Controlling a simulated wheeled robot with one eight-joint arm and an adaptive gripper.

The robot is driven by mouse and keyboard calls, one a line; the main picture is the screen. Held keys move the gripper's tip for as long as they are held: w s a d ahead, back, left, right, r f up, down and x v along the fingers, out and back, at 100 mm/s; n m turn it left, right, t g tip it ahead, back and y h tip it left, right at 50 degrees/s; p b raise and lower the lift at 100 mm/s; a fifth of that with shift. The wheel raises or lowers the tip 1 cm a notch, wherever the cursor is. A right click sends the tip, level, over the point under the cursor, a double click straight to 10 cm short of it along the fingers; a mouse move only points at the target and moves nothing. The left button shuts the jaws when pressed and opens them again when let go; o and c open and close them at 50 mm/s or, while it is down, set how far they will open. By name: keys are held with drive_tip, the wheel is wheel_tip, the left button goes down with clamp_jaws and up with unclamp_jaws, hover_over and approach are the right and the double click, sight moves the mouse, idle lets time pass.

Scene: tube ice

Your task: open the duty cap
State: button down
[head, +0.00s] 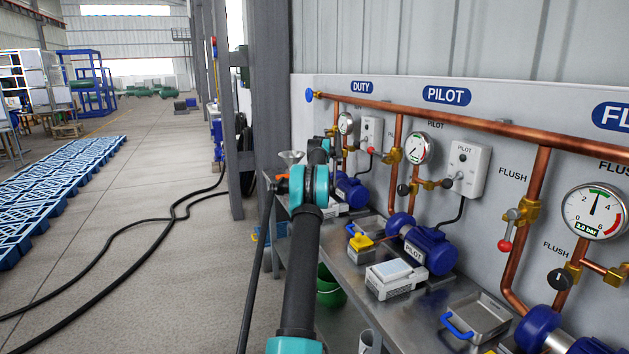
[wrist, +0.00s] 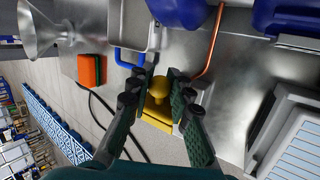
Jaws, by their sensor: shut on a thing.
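The yellow duty cap (wrist: 158,88) is a round knob on a square yellow base, between the fingers of my gripper (wrist: 162,78) in the wrist view. The two dark green fingers are shut on the knob from left and right. The base lies flat on or close to the steel bench. I cannot tell whether the cap has turned or lifted. In the head view my arm hides the cap and my gripper, below the DUTY sign (head: 361,87).
In the wrist view a blue-handled tray (wrist: 136,17), orange block (wrist: 91,70), funnel (wrist: 40,30) and white device (wrist: 292,130) surround the cap. In the head view, a similar yellow cap (head: 360,242) sits by the PILOT motor (head: 425,248). Copper pipes (head: 400,100) line the wall.

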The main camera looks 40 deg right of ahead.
drive_tip(key=shift+s+d+f+m+y, duration=0.15)
drive_tip(key=shift+d+y, duration=0.1)
drive_tip(key=shift+y, duration=0.25)
drive_tip(key=shift+d+f+m+y, duration=0.15)
drive_tip(key=shift+d+y, duration=0.1)
drive_tip(key=shift+y, duration=0.25)
drive_tip(key=shift+d, duration=0.1)
drive_tip(key=c, duration=1.4)
unclamp_jaws()
drive_tip(key=shift+o, duration=0.2)
drive_tip(key=shift+s, duration=0.1)
drive_tip(key=d+v, duration=0.1)
drive_tip(key=v, duration=0.6)
drive_tip(key=shift+s+a, duration=0.2)
drive_tip(key=shift+a, duration=0.25)
drive_tip(key=shift+r, duration=0.1)
